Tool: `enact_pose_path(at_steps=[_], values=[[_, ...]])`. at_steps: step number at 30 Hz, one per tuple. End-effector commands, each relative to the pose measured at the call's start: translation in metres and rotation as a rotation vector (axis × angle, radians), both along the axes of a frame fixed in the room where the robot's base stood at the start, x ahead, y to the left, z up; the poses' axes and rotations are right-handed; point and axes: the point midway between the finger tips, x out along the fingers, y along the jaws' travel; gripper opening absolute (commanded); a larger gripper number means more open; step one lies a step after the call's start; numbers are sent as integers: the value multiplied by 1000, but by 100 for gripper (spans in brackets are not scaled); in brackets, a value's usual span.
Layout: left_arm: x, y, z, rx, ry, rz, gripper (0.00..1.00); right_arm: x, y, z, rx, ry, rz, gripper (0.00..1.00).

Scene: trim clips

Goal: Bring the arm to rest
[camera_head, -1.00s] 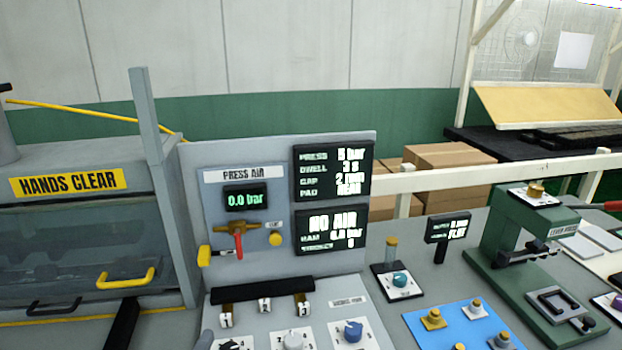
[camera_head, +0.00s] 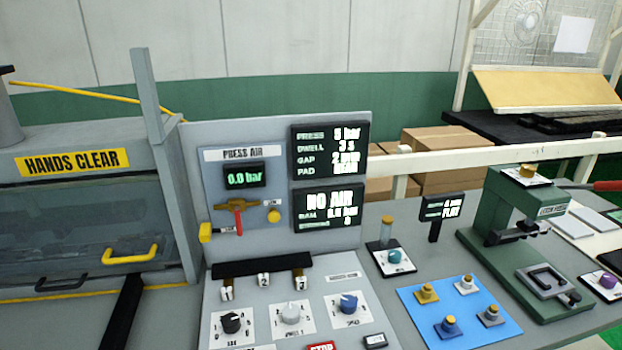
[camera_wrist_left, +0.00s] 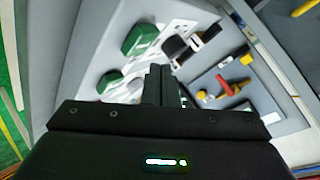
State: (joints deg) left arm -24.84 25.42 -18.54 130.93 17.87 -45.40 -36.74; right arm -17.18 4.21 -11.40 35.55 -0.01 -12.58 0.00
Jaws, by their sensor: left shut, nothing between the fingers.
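My left gripper (camera_wrist_left: 163,85) shows in the left wrist view, its dark fingers shut with nothing between them. It hangs in front of the grey control panel, which carries a red-handled air valve (camera_wrist_left: 224,84) and a yellow knob. In the head view neither gripper can be seen. There the panel (camera_head: 345,262) stands in the middle, with a red-handled valve (camera_head: 238,220), a 0.0 bar display (camera_head: 244,177) and a screen reading NO AIR (camera_head: 328,208).
A guarded press marked HANDS CLEAR (camera_head: 72,160) with a yellow handle (camera_head: 130,256) stands at left. Cardboard boxes (camera_head: 440,160) stand behind a white rail.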

Motion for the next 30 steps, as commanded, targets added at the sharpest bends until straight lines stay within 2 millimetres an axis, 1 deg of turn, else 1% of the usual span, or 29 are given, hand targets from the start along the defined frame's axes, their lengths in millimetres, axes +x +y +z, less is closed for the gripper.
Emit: enact_pose_path(at_steps=[3, 6, 12, 18, 21, 23, 26, 27, 29, 30], values=[[-26, -1, -11, -152, 179, 123, 0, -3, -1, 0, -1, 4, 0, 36], [-49, 0, -18, -248, 317, 229, 0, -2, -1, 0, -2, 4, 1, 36], [-91, 5, -25, -366, 528, 425, 0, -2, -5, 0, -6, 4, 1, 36], [-131, 11, -25, -430, 693, 613, 0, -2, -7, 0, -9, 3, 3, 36], [-122, 10, -57, -421, 703, 610, 0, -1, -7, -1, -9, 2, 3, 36], [-118, 10, -74, -418, 707, 610, 0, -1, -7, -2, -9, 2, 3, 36], [-113, 9, -105, -414, 717, 610, 0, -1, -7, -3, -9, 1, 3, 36], [-112, 8, -118, -413, 722, 610, 0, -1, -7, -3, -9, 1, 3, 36], [-111, 8, -138, -409, 728, 611, 0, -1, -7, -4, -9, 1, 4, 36], [-110, 7, -153, -407, 732, 610, 0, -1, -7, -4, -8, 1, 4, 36]])
